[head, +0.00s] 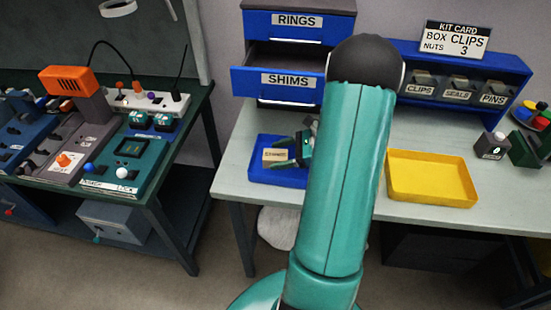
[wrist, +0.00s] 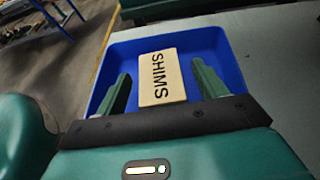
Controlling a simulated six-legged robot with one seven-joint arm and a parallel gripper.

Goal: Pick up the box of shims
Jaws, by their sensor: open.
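The box of shims (wrist: 160,77) is a small tan box with "SHIMS" printed on top. It lies in a blue tray (wrist: 205,38) and shows in the head view (head: 275,155) near the tray's left side. My gripper (wrist: 158,82) is open. In the wrist view its two green fingers stand on either side of the box, with gaps on both sides. In the head view my gripper (head: 287,152) is over the tray at the box's right. I cannot tell how high the fingertips are above the tray floor. My arm hides the tray's right part.
An open drawer labelled SHIMS (head: 277,82) juts out behind the tray, below the RINGS drawer (head: 297,22). A yellow tray (head: 432,178) stands right of my arm. A blue rack of bins (head: 457,88) stands behind it. A bench with devices (head: 120,160) is at left.

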